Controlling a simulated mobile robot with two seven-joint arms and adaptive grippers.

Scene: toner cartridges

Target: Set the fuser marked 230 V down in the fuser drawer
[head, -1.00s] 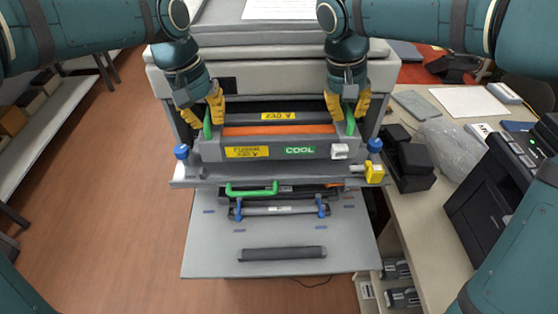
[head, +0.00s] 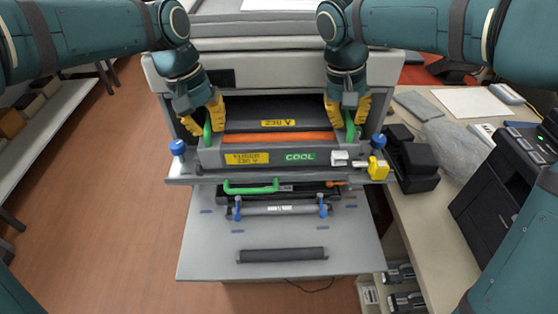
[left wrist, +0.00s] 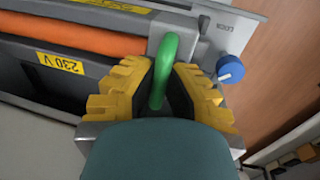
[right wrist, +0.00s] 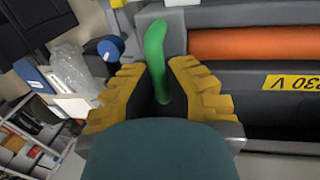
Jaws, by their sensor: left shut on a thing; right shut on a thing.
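The fuser (head: 265,138) is a long grey unit with an orange roller, yellow 230 V labels and a green COOL label. It sits level and low in the drawer's opening; I cannot tell whether its underside touches the drawer floor. The fuser drawer (head: 184,179) is a grey pulled-out shelf with a blue knob at each end. My left gripper (head: 207,121) is shut on the fuser's left green handle (left wrist: 167,55). My right gripper (head: 349,122) is shut on its right green handle (right wrist: 155,48). The drawer floor is hidden under the fuser.
A yellow latch (head: 378,169) stands at the drawer's right end. Below are a green bar handle (head: 251,188) and a lowered grey door (head: 215,255). A cluttered desk (head: 395,205) is close on the right. Open floor (head: 100,200) lies on the left.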

